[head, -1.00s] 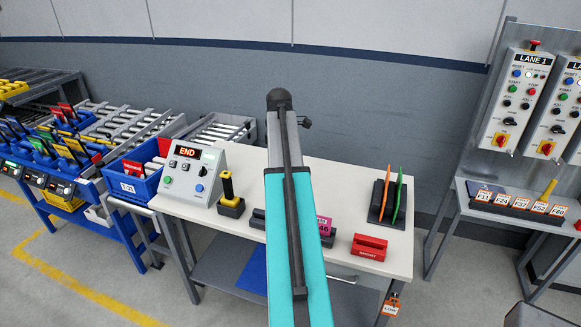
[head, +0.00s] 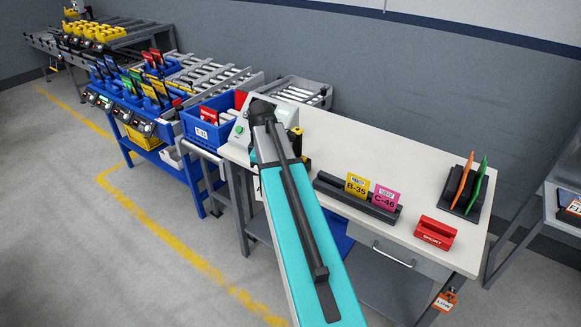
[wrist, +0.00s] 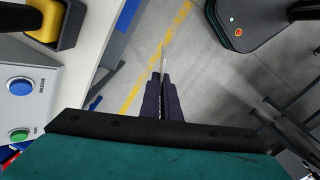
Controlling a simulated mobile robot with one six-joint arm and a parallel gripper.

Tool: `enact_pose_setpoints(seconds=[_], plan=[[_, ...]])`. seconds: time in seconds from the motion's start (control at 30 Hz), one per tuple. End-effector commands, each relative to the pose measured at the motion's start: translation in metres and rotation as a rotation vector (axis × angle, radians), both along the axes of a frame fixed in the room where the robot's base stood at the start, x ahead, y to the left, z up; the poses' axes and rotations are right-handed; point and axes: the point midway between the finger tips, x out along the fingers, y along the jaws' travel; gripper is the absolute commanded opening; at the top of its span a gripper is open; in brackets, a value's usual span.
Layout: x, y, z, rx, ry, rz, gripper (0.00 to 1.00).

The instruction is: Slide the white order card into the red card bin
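The white order card (head: 258,187) shows partly beside my arm in the head view, just off the table's front edge, with black print on it. In the wrist view its thin edge (wrist: 164,63) stands out between the fingertips. My gripper (wrist: 162,90) is shut on it, over the floor in front of the table; in the head view my arm hides the gripper. The red card bin (head: 436,233), marked SHORT, stands near the table's right front. I see no card in it.
A dark rack (head: 383,213) holds yellow B-35 and pink C-46 cards. A black stand (head: 460,207) holds orange and green cards at the right. The control box (head: 240,132) and blue tote (head: 205,133) are at the left. The middle of the table (head: 370,150) is clear.

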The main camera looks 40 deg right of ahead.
Motion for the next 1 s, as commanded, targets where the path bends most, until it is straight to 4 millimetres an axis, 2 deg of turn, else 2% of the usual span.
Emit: enact_pose_setpoints(seconds=[0.03,0.27,0.6,0.8,1.0], plan=[[0.001,0.018,-0.013,0.001,0.001,0.008,0.00],[0.005,0.090,-0.050,0.000,0.001,-0.003,0.00],[-0.010,0.190,-0.105,0.000,0.001,-0.147,0.00],[-0.021,0.225,-0.125,0.000,0.001,-0.315,0.00],[-0.026,0.240,-0.134,0.000,0.000,-0.511,0.00]])
